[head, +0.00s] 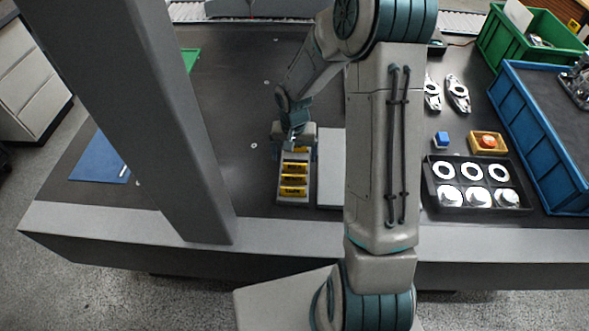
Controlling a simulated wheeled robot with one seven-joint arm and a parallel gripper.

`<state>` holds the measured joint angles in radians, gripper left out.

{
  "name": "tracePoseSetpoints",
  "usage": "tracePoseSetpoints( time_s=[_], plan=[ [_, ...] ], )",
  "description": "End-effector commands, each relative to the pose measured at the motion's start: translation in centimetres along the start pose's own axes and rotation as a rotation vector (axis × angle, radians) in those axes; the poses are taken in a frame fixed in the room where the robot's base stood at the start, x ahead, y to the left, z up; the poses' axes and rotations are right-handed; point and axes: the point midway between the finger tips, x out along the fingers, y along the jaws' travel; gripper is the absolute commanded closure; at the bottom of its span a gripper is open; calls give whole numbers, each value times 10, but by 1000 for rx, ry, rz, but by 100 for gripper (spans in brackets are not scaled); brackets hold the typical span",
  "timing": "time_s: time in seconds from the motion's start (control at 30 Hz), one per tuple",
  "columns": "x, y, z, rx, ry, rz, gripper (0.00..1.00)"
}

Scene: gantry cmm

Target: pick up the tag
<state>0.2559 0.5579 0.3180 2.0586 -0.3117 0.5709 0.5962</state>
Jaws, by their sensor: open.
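Several yellow pieces with dark markings, which look like the tags (293,180), sit in a row in a narrow grey holder (293,200) on the dark table. Their print is too small to read. My gripper (295,147) is over the far end of this row, pointing down, and is open. It partly covers the farthest yellow piece. I cannot tell whether the fingers touch that piece or are around it.
A flat light grey plate (329,190) lies right of the holder, partly behind my arm. The table's left side is mostly clear.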

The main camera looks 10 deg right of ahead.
Motion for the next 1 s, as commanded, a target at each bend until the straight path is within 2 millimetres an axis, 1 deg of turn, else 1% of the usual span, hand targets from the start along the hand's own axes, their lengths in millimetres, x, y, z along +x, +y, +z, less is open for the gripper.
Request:
tracePoseSetpoints(
  time_s=[0.03,0.23,0.5,0.57,0.7,0.87,0.9,0.97,1.0],
  plan=[
    [4,0,0,-1,-1,0,11],
    [15,0,0,-1,-2,0,11],
    [49,1,-1,-2,-2,0,11],
    [54,1,0,-1,-2,0,11],
    [59,1,-1,-1,1,-1,11],
    [59,1,-1,-1,2,-1,11],
    [59,1,-1,-1,1,-1,16],
    [59,2,-1,-1,1,-1,33],
    [59,2,-1,-1,1,-1,44]
  ],
)
